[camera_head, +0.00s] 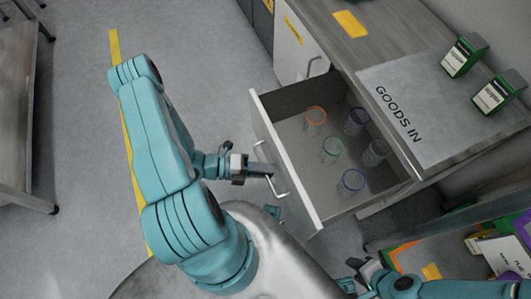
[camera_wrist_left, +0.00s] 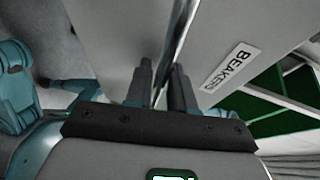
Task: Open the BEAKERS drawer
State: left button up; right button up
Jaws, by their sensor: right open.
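The BEAKERS drawer (camera_head: 300,198) stands pulled out from the bench in the head view, with several coloured-rim beakers visible inside. Its label (camera_wrist_left: 230,66) reads BEAKERS in the left wrist view. My left gripper (camera_head: 266,168) is at the drawer's front, shut on the metal handle (camera_head: 280,183). In the left wrist view the handle bar (camera_wrist_left: 178,45) runs between the two fingers (camera_wrist_left: 162,85). My right gripper (camera_head: 362,270) is open at the bottom right of the head view, apart from the drawer.
The bench top holds a GOODS IN mat (camera_head: 420,110) and two green-and-white boxes (camera_head: 464,54). A white cabinet front (camera_head: 298,50) with a handle is beyond the drawer. A metal table (camera_head: 18,110) stands at far left. The grey floor between is clear.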

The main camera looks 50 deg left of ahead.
pick_arm(q)
jog(key=shift+s, duration=0.1)
jog(key=p+v, duration=0.2)
jog(key=v, duration=1.4)
jog(key=shift+s+a, duration=0.1)
jog(key=shift+a, duration=0.05)
